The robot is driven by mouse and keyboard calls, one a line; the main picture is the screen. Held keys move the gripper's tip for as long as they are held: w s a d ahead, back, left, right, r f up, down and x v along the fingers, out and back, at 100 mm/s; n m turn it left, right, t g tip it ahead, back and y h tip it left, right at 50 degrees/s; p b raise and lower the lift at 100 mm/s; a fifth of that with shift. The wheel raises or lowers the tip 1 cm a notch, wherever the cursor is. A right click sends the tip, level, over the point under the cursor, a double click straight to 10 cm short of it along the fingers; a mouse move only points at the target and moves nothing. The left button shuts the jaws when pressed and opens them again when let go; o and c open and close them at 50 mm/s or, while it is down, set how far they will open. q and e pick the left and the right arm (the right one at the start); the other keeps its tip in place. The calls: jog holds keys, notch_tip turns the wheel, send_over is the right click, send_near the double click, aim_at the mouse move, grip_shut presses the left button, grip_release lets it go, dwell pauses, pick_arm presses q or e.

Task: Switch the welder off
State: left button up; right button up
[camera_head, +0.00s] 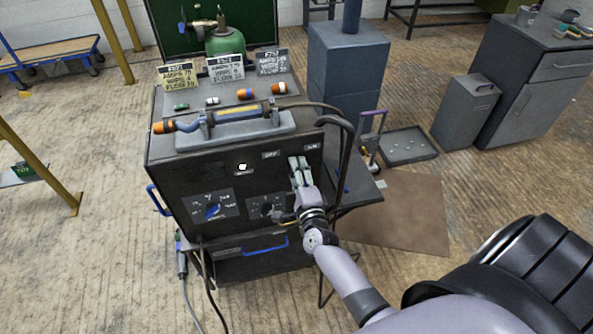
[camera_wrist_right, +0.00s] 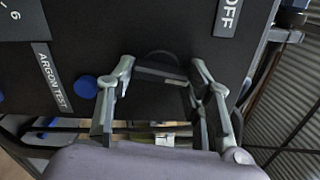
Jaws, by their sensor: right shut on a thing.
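The welder (camera_head: 250,175) is a black box on a cart, with a front panel of dials. An OFF label (camera_head: 270,155) is on the upper right of the panel and also shows in the right wrist view (camera_wrist_right: 228,14). My right gripper (camera_head: 299,166) is at the panel's upper right, right of that label. The switch's exact position cannot be told. My left gripper is not in view.
A blue-pointer dial (camera_head: 212,211) and a smaller dial (camera_head: 266,207) sit lower on the panel. A blue button (camera_wrist_right: 85,87) lies by the ARGON TEST label (camera_wrist_right: 52,75). A torch (camera_head: 235,114) rests on top. A black hose (camera_head: 347,150) hangs right of my gripper.

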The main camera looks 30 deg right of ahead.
jog(key=shift+n+p, duration=1.35)
jog(key=shift+n, duration=3.65)
jog(key=o, duration=1.1)
jog(key=shift+o, duration=0.2)
jog(key=v, duration=1.2)
